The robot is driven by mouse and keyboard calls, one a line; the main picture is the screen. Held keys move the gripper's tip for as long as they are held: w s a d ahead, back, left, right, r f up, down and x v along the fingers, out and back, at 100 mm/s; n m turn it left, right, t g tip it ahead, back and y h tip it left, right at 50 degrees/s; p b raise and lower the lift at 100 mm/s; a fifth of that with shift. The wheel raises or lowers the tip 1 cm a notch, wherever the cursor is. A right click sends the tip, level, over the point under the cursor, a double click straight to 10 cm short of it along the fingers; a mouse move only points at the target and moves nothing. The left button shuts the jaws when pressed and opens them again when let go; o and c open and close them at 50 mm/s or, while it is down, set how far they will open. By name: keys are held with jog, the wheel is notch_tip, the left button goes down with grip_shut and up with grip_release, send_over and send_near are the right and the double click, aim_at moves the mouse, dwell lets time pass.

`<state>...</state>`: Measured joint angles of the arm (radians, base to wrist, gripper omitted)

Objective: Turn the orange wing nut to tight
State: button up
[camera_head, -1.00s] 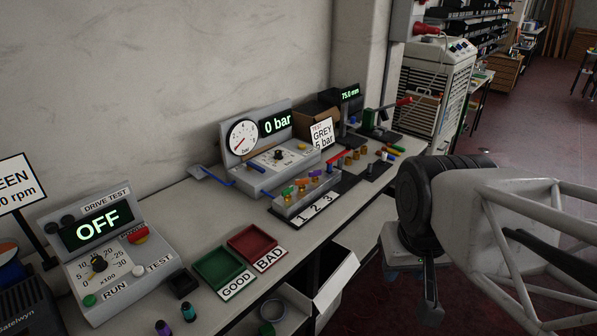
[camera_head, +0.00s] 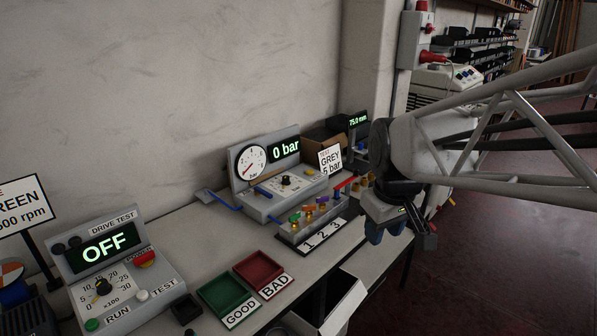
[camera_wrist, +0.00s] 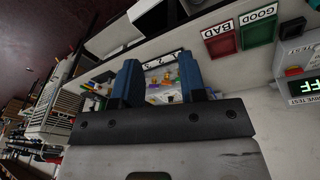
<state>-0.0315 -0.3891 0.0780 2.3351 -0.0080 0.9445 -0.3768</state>
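The orange wing nut (camera_head: 309,214) appears as a small orange piece in the grey block (camera_head: 290,233) behind the 1 2 3 label, between a green piece (camera_head: 295,218) and a purple one (camera_head: 323,202). Its exact wing angle is too small to tell. My gripper (camera_head: 402,228) hangs in the air to the right of the block, apart from it. In the wrist view its two blue fingers (camera_wrist: 160,78) stand wide apart with nothing held. The block and small coloured parts show far off between them, and I cannot tell which is the orange nut there.
A pressure tester (camera_head: 285,183) reading 0 bar stands behind the block. Red (camera_head: 258,270) and green (camera_head: 224,293) trays and a drive tester (camera_head: 115,270) reading OFF lie to the left. A sign (camera_head: 330,160) stands behind the block. The aisle right of the table is open.

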jog(key=w+a+n, duration=0.2)
jog(key=w+n, duration=0.1)
jog(key=w, duration=0.7)
jog(key=n+g, duration=0.2)
jog(key=n, duration=0.9)
send_near(309, 210)
jog(key=shift+w+n, duration=0.3)
jog(key=shift+f, duration=0.15)
jog(key=shift+f, duration=3.8)
grip_shut()
